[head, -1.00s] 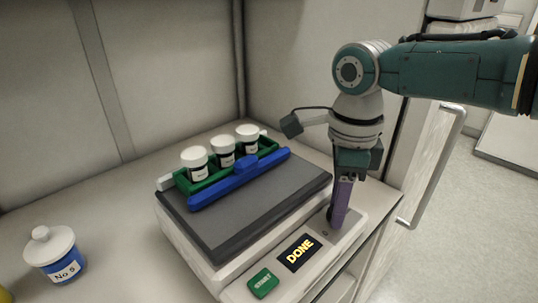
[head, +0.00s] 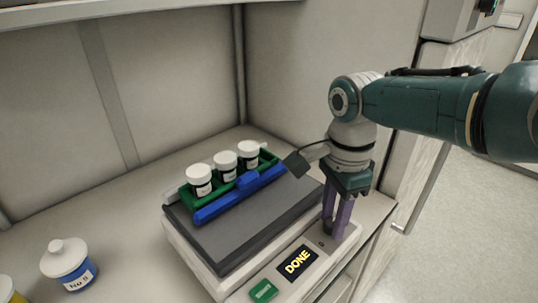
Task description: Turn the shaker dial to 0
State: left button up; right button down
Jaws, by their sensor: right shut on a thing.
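The shaker (head: 245,230) stands on the bench, with a dark platform and a white front panel. Its display (head: 298,262) reads DONE, and a green START button (head: 263,290) sits left of it. My right gripper (head: 334,234) points down at the right end of the panel, its purple fingers shut on the shaker dial. The fingers hide most of the dial, so its setting cannot be read. My left gripper is not in view.
A green rack (head: 228,181) with three white-capped jars sits on the platform behind a blue clamp bar (head: 240,193). A lidded blue jar (head: 69,264) stands on the bench at left. Cabinet walls close off the back.

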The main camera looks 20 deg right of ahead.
jog(key=n, duration=0.5)
jog(key=shift+a+n, duration=0.1)
jog(key=shift+n, duration=0.2)
jog(key=n, duration=1.3)
jog(key=shift+r+n, duration=0.1)
jog(key=shift+n, duration=0.2)
jog(key=n, duration=1.1)
jog(key=shift+n, duration=2.1)
